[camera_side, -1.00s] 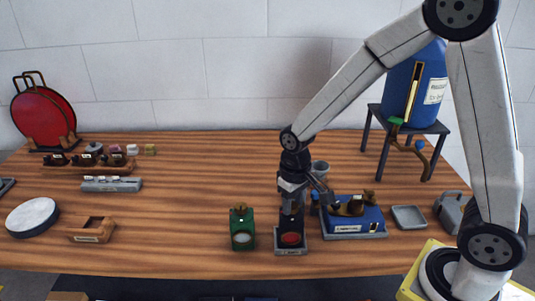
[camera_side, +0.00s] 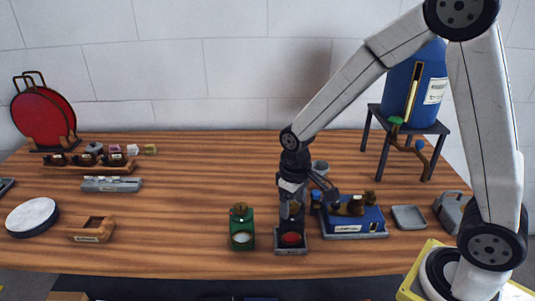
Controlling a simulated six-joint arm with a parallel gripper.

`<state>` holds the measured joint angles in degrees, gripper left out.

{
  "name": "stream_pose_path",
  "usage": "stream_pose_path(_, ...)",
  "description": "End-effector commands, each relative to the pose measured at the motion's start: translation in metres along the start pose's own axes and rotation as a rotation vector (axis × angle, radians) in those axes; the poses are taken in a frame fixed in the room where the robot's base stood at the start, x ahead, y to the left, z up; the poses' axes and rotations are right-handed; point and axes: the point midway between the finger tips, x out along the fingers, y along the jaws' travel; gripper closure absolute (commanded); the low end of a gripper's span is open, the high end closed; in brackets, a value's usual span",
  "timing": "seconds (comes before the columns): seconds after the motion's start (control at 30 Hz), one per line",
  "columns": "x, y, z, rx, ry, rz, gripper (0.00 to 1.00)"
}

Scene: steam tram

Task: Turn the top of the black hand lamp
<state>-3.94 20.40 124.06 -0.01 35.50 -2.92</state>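The black hand lamp (camera_side: 291,226) stands upright on a grey base near the front of the table. A round red lens shows on its front. My gripper (camera_side: 292,203) points straight down at the lamp's top, with its fingers at the top's height. A small brass-coloured part shows between or behind the fingers. The gripper hides most of the lamp's top, and I cannot tell whether the fingers are shut on it.
A green hand lamp (camera_side: 242,228) stands just left of the black one. A blue box with brass parts (camera_side: 352,217) sits close on the right, with a grey cup (camera_side: 319,169) behind. A grey tray (camera_side: 408,217) lies further right. The table's middle left is clear.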

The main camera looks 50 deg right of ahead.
Motion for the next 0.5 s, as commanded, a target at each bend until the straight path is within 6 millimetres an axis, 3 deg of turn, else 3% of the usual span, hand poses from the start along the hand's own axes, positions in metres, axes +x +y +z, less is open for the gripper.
stream_pose_path(0.27, -0.001, 0.000, 0.000, 0.000, 0.000, 0.000, 0.19)
stream_pose_path(0.5, -0.014, 0.000, -0.001, 0.000, 0.003, 0.000, 0.19)
